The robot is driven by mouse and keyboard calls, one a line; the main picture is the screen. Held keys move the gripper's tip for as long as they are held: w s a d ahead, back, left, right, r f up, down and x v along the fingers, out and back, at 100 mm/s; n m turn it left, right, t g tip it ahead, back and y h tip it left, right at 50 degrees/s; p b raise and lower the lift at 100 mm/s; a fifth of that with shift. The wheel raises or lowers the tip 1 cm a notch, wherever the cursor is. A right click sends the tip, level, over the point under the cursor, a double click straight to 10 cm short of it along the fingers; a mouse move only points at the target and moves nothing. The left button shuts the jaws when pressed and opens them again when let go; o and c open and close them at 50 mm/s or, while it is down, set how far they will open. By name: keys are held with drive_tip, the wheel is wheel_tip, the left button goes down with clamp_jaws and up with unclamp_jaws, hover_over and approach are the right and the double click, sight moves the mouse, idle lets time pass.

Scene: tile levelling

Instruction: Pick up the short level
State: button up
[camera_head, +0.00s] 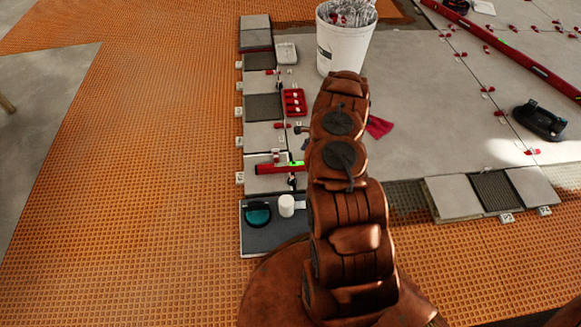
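The short level (268,169) is a red bar with a green part near its right end. It lies across a small grey tile in the strip left of my arm, in the head view. My arm rises just to its right and may hide its far right end. I cannot make out my gripper; the arm links hide that area. I see nothing clearly gripping the level.
A long red level (510,55) lies on the large tiles at upper right. A white bucket (344,48) of clips stands behind my arm. A teal-handled tool (257,213) and white cup (287,205) are near the short level. A black tool (540,120) lies right.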

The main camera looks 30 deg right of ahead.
sight(302, 165)
drive_tip(key=shift+s+d+f, duration=0.3)
drive_tip(key=shift+f, duration=0.35)
drive_tip(key=shift+a+f, duration=0.1)
drive_tip(key=shift+f, duration=0.3)
drive_tip(key=b+x, duration=0.3)
drive_tip(key=x, duration=0.3)
drive_tip(key=shift+s+d, duration=0.15)
drive_tip(key=shift+d, duration=0.05)
drive_tip(key=shift+a+f, duration=0.25)
drive_tip(key=shift+f, duration=0.25)
drive_tip(key=shift+r, duration=0.1)
clamp_jaws()
